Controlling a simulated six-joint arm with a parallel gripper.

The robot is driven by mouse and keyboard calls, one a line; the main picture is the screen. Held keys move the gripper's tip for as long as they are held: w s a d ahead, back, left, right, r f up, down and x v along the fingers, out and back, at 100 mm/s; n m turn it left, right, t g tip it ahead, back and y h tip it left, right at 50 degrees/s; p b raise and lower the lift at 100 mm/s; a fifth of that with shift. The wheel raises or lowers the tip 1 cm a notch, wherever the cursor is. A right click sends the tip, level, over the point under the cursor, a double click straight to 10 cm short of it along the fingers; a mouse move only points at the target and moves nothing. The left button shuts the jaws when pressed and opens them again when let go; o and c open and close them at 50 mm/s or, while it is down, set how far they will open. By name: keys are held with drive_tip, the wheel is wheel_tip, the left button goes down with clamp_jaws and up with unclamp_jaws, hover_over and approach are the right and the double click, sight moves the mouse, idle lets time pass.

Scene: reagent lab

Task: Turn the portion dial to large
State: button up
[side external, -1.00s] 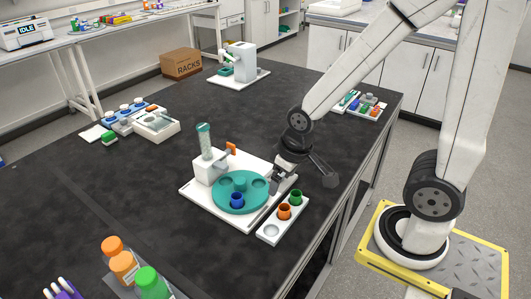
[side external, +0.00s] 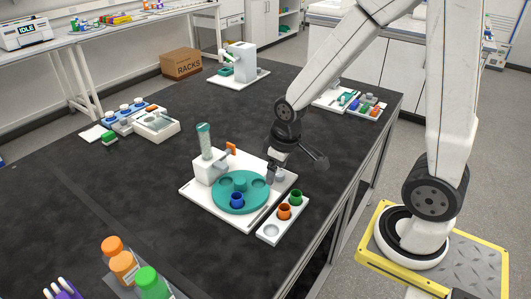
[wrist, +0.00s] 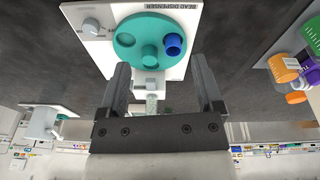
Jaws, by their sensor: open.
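The bead dispenser (side external: 208,168) is a white unit with a clear bead tube, an orange lever and a teal turntable (side external: 240,203) carrying a blue cup (side external: 237,200). A small grey knob (side external: 280,177), seemingly the portion dial, stands on the right side of its white base; it also shows in the wrist view (wrist: 91,25). Its setting and marks are too small to read. My gripper (side external: 271,176) is open and empty above the base, close beside the knob in the side view. In the wrist view my fingers (wrist: 160,66) are apart with nothing between them.
A white rack (side external: 263,234) with an orange cup (side external: 284,211) and a green cup (side external: 296,197) stands at the base's right. Orange- and green-capped bottles (side external: 122,265) stand in front. Another white device (side external: 240,62) is behind.

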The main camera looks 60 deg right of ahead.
drive_tip(key=w+d+f+n+g, duration=0.1)
drive_tip(key=w+d+f+n, duration=0.2)
drive_tip(key=w+d, duration=0.3)
drive_tip(key=n+g, duration=0.1)
drive_tip(key=n, duration=0.1)
hover_over(280, 173)
wheel_tip(280, 173, down, 5)
drive_tip(key=shift+r, duration=0.1)
drive_tip(key=shift+f, duration=0.2)
drive_tip(key=shift+a+f, duration=0.1)
drive_tip(key=shift+f, duration=3.65)
clamp_jaws()
